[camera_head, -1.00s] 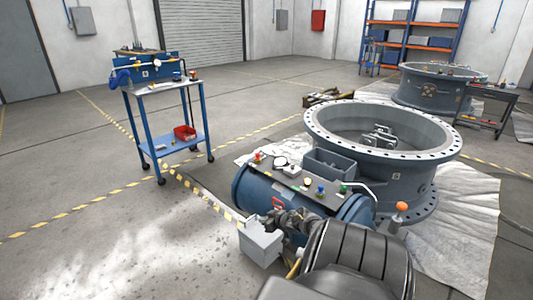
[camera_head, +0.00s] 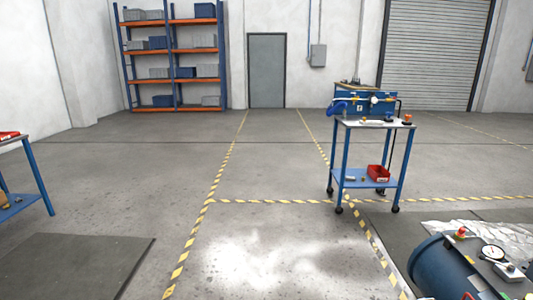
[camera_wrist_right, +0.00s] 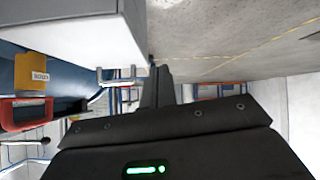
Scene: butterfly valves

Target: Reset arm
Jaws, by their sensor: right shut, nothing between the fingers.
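My right gripper (camera_wrist_right: 160,85) shows in the right wrist view, with its dark fingers together and nothing between them. A green light glows on its dark body. Neither arm shows in the head view, and my left gripper is not seen. In the right wrist view, a pale box-like part (camera_wrist_right: 75,38) fills the upper left, close beside the fingers; I cannot tell whether they touch. Below it are a yellow labelled block (camera_wrist_right: 33,72) and a red handle (camera_wrist_right: 12,113). In the head view, a blue cylinder (camera_head: 440,268) with a gauge (camera_head: 492,252) sits at the lower right.
A blue cart (camera_head: 366,182) carrying equipment stands right of centre. A shelf rack (camera_head: 172,60) and a door (camera_head: 267,70) are at the back. A table (camera_head: 32,175) is at the left edge, above a dark mat (camera_head: 75,265). The marked floor between is clear.

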